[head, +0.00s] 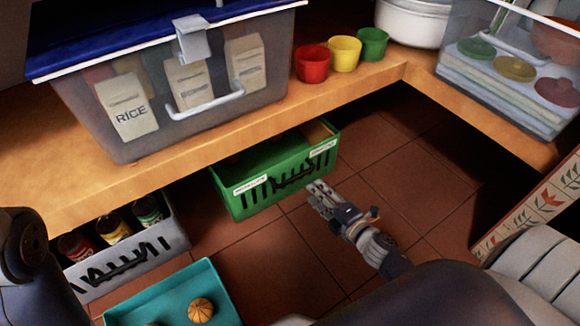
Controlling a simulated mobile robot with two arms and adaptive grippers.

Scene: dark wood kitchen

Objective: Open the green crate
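The green crate (284,167) stands on the floor, partly under the wooden counter. Its front wall has dark slots and two white labels. The counter edge hides part of its top, and the inside is dark. My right gripper (316,187) is close to the lower right of the crate's front, with its fingers pointing at the crate. I cannot tell whether it touches the crate or how far its fingers are apart. My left gripper is out of view; only part of my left arm shows at the left edge.
A grey crate of cans (171,240) stands left of the green crate. A large lidded bin (75,92) and red, yellow and green cups sit on the counter (190,160). The tiled floor (400,180) at right is clear.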

